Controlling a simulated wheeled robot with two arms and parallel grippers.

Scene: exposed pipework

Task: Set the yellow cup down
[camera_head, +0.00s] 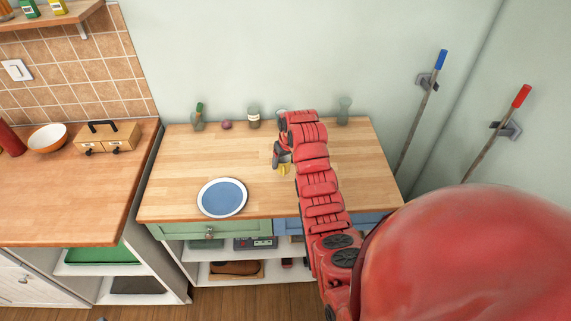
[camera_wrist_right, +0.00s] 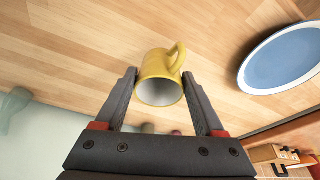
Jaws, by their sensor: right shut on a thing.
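The yellow cup (camera_head: 285,169) shows in the head view at the end of my red right arm, over the wooden counter (camera_head: 250,160). Most of it is hidden by my gripper and arm. My right gripper (camera_head: 281,160) is shut on the cup. In the right wrist view, the yellow cup (camera_wrist_right: 158,66) sits between the two dark fingers of the gripper (camera_wrist_right: 158,75). Its open mouth faces the camera and its handle points up and to the right. I cannot tell whether the cup touches the counter. My left gripper is not in view.
A blue plate with a white rim (camera_head: 222,198) lies on the counter, left of the gripper. A bottle (camera_head: 198,118), a purple-red item (camera_head: 227,125), a jar (camera_head: 254,117) and a glass (camera_head: 344,110) stand along the back. The counter's right part is clear.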

